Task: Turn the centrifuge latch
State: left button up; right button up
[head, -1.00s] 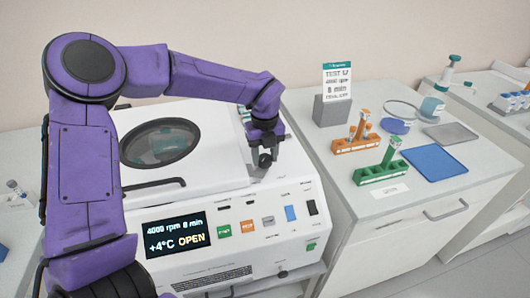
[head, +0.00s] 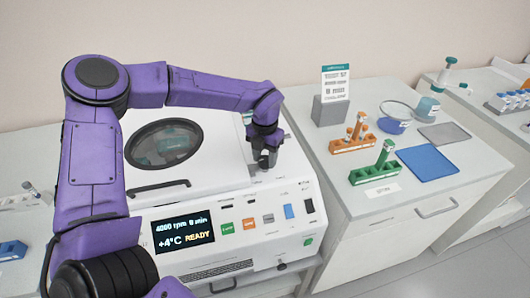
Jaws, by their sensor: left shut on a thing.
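The white centrifuge (head: 222,215) stands in front of me with its lid (head: 205,125) down. The lid has a round dark window (head: 163,143) and a black handle (head: 160,189). The display (head: 184,233) reads 4000 rpm 8 min, +4°C READY. My left gripper (head: 264,160) points down at the right side of the centrifuge top. It is shut on the latch, which is mostly hidden by the fingers. My right gripper is not in view.
On the bench to the right are an orange rack (head: 352,145), a green rack (head: 372,175), a blue mat (head: 430,162), a grey mat (head: 444,133) and a sign on a grey block (head: 330,111). A blue rack (head: 12,250) is at the far left.

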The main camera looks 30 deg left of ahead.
aim_at(265, 159)
pick_arm(q)
jog(key=shift+m, duration=0.6)
jog(key=o, duration=1.1)
jog(key=shift+c, duration=0.2)
notch_tip(265, 159, up, 11)
jog(key=b, duration=0.1)
jog(key=shift+f+b, duration=0.2)
jog(key=shift+b, duration=0.1)
